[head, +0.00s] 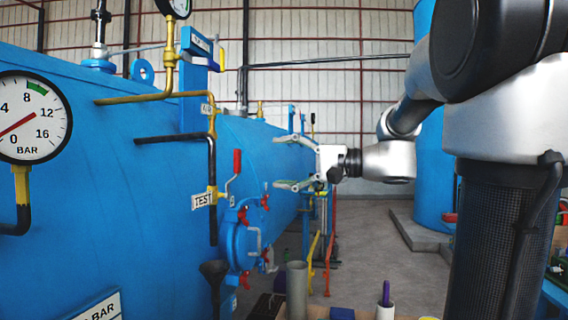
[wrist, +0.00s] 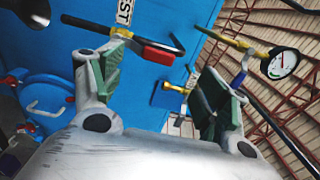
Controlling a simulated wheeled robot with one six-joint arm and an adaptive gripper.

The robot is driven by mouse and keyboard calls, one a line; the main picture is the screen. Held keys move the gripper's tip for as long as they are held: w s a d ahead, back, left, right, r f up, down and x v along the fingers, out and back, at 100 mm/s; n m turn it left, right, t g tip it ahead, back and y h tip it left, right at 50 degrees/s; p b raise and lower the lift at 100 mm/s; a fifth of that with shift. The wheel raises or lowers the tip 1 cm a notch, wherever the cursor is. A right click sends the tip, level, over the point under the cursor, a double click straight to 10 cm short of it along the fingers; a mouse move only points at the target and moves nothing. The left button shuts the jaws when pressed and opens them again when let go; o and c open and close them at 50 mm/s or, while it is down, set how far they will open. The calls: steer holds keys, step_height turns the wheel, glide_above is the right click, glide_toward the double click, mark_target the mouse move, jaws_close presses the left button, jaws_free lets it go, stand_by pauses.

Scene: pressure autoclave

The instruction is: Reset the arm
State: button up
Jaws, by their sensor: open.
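My gripper (head: 283,162) is open and empty in the head view, its two fingers spread and pointing left toward the blue autoclave (head: 90,190). In the wrist view my gripper (wrist: 165,85) shows its two fingers wide apart with green pads, and the blue vessel wall lies behind them. A red-handled lever (wrist: 158,55) appears behind the left finger in the wrist view. The same red lever handle (head: 237,162) stands beside the TEST tag (head: 203,200) in the head view, left of my gripper. I see no contact between them.
A large pressure gauge (head: 32,117) is at the far left. A round blue hatch (head: 245,240) with red clamps is below my gripper. Open floor (head: 375,260) lies right of the autoclave.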

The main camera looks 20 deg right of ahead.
stand_by(0.3)
steer(key=s+d+f+m+g+h, duration=0.1)
steer(key=s+d+f+g+h, duration=0.2)
steer(key=f, duration=0.6)
steer(key=s+d+f+g+h, duration=0.1)
steer(key=s+d+f+h, duration=0.3)
steer(key=f, duration=0.5)
steer(key=s+d+f+n+g+h, duration=0.1)
steer(key=s+d+f+n+h, duration=0.1)
steer(key=s, duration=0.4)
steer(key=s+d+f+n+g+h, duration=0.1)
steer(key=s+d+f+n+h, duration=0.1)
steer(key=s+n+h, duration=0.3)
steer(key=shift+s+f+n+h, duration=0.35)
steer(key=shift+f+n, duration=0.15)
steer(key=shift+f, duration=0.15)
